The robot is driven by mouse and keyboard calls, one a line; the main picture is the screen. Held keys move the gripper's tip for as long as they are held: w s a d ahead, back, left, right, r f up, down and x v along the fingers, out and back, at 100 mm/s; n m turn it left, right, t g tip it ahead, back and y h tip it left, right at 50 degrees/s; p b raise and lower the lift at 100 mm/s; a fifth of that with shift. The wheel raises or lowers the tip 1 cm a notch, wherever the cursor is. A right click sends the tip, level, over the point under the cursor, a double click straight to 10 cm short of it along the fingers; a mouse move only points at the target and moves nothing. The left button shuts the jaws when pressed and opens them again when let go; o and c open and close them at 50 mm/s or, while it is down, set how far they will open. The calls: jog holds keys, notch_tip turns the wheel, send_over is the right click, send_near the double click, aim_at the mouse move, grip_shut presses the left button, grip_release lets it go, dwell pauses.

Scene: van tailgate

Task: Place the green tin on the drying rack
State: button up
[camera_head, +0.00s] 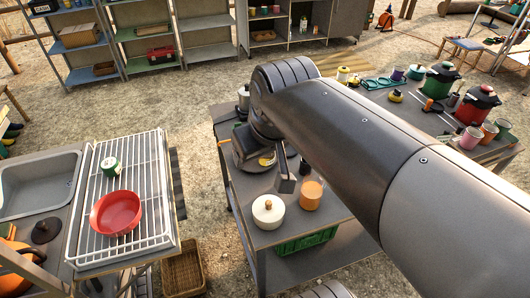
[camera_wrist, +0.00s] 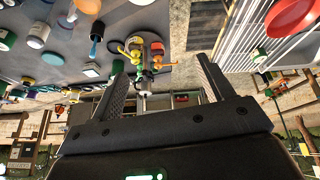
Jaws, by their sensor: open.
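The green tin (camera_head: 109,168), with a pale patch on it, rests on the white wire drying rack (camera_head: 153,190), just behind the red bowl. I cannot tell whether it is upright or on its side. It also shows at the right of the wrist view (camera_wrist: 259,55), by the rack wires (camera_wrist: 238,32). My gripper (camera_head: 296,178) is well to the right of the rack, above the near end of the dark worktable. In the wrist view my gripper (camera_wrist: 160,62) has its two fingers spread apart, with nothing held between them. The tin is apart from it.
A red bowl (camera_head: 116,213) sits on the rack, with a sink (camera_head: 38,184) to its left. A white lidded pot (camera_head: 268,211) and an orange cup (camera_head: 311,195) stand close to my gripper. The worktable's far end is crowded with pots. A wicker basket (camera_head: 183,270) stands below.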

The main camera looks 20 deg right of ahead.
jog(key=shift+m, duration=0.9)
jog(key=s+f, duration=0.1)
jog(key=s+d+f, duration=0.1)
jog(key=s+f, duration=0.1)
jog(key=s, duration=0.1)
jog(key=shift+s+d+f, duration=0.1)
jog(key=shift+d+f, duration=0.05)
jog(key=shift+d, duration=0.15)
